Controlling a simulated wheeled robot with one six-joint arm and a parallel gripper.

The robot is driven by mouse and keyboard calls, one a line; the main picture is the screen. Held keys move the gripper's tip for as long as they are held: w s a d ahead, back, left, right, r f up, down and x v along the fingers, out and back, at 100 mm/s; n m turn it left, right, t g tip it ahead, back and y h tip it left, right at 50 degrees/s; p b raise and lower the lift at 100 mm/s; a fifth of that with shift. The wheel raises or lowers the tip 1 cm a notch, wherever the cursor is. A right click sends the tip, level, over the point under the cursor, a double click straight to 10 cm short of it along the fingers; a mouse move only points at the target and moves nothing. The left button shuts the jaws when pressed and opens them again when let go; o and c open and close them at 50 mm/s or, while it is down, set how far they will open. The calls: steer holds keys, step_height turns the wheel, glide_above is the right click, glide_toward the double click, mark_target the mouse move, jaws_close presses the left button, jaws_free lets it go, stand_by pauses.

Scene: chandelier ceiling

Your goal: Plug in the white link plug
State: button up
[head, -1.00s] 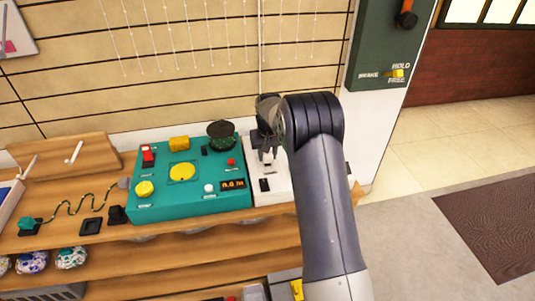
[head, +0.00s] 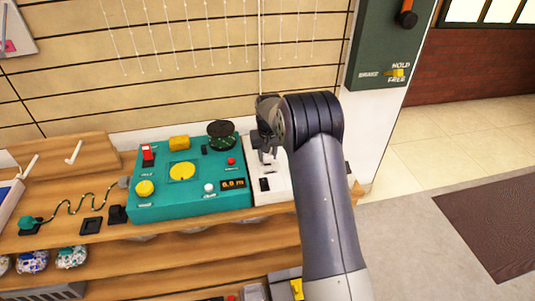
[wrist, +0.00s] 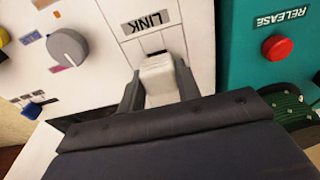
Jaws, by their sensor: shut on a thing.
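The white link plug (wrist: 157,78) is between the two dark fingers of my gripper (wrist: 157,72) in the wrist view. My gripper is shut on it. The plug's far end is at a dark opening just below the LINK label (wrist: 148,21) on the white panel (wrist: 110,12). I cannot tell how deep the plug sits. In the head view my gripper (head: 267,150) points down over the white panel (head: 280,188), to the right of the teal console, and my arm hides part of it.
The teal console (head: 160,205) has a red release button (wrist: 277,47) beside the panel. A grey knob (wrist: 68,47) is left of the plug in the wrist view. A dark green box with a brake lever (head: 395,73) stands behind right. Strings hang on the wall behind.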

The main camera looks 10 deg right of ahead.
steer(key=shift+f, duration=0.4)
stand_by(0.3)
steer(key=o, duration=1.5)
steer(key=shift+c, duration=0.2)
steer(key=shift+r+p, duration=2.6)
steer(key=shift+r, duration=1.2)
steer(key=shift+c, duration=0.3)
jaws_close()
